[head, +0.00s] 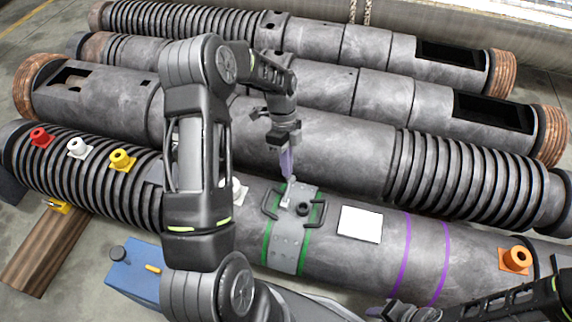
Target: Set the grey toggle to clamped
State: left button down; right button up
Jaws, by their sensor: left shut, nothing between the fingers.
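A grey plate (287,250) with two dark handles and a dark round knob (303,209) lies on the nearest barrel, between two green bands. A small pale grey piece (286,202), which looks like the toggle, sits at the plate's upper left. Its exact setting is too small to tell. My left gripper (287,178) points down, shut and empty, just above the plate's upper edge near this piece. I cannot tell whether it touches. My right gripper (400,313) is at the bottom edge, partly cut off, away from the plate; its jaws are unclear.
The nearest barrel (350,260) carries red (40,137), white (77,148), yellow (122,160) and orange (515,260) fittings, a white panel (360,224) and purple bands. More barrels lie behind. A blue box (135,275) stands in front at left. My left arm hides part of the barrel.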

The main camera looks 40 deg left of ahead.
pick_arm(q)
jog(key=shift+w+a+f, duration=0.15)
jog(key=shift+w+f, duration=0.15)
jog(key=shift+f, duration=0.15)
pick_arm(e)
jog(key=shift+w+f, duration=0.15)
pick_arm(q)
jog(key=shift+s, duration=0.1)
